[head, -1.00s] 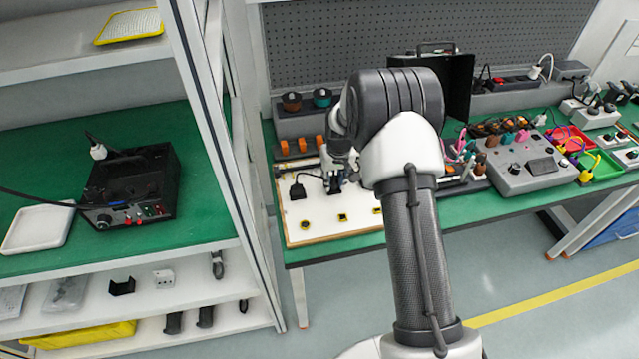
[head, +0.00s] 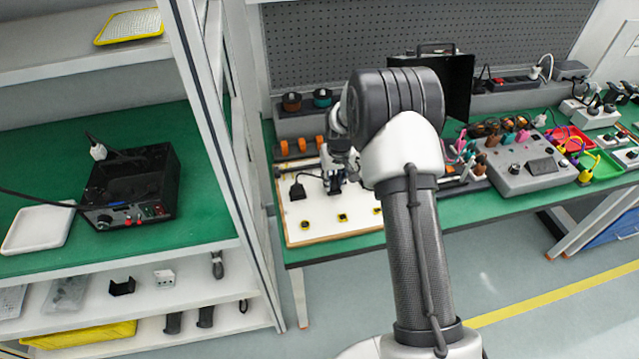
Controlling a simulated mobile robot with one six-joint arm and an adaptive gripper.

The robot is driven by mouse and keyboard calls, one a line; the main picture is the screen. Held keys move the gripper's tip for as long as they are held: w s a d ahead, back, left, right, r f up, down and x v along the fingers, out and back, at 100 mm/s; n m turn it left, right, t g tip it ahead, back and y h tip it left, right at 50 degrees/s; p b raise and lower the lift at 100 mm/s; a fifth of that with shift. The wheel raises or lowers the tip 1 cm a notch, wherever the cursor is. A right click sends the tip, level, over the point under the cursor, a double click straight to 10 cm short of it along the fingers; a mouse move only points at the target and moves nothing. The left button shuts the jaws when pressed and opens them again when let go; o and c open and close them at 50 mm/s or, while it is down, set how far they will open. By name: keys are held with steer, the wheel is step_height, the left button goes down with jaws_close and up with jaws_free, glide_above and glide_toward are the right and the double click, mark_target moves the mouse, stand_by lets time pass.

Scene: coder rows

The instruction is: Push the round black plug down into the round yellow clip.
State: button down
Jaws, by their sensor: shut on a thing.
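My gripper (head: 333,186) points down over the back part of a white board (head: 322,235), behind the yellow clips. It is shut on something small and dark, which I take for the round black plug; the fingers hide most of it. Yellow clips with dark centres sit along the front of the board: a left one (head: 305,224), a middle one (head: 342,217) and a right one (head: 377,210) partly beside my arm. They are too small to tell which is round. The held thing is apart from these clips.
A black block with a cable (head: 297,191) lies on the board left of my gripper. Orange pieces (head: 301,145) stand behind it. A grey control box (head: 530,170) is to the right on the green bench. A shelf post (head: 212,130) stands left.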

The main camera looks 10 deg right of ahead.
steer(key=shift+r, duration=0.3)
steer(key=shift+r+p, duration=0.85)
steer(key=shift+r, duration=0.3)
steer(key=shift+r+p, duration=0.3)
steer(key=shift+r, duration=0.15)
step_height(320, 180, up, 5)
steer(key=p, duration=0.3)
steer(key=shift+f, duration=0.2)
steer(key=s+a+b, duration=0.2)
steer(key=s+a, duration=0.9)
step_height(320, 180, down, 6)
steer(key=b, duration=0.4)
steer(key=shift+f, duration=0.2)
steer(key=shift+f+b, duration=0.35)
steer(key=shift+f, duration=0.25)
steer(key=shift+f+b, duration=0.4)
steer(key=shift+f, duration=0.25)
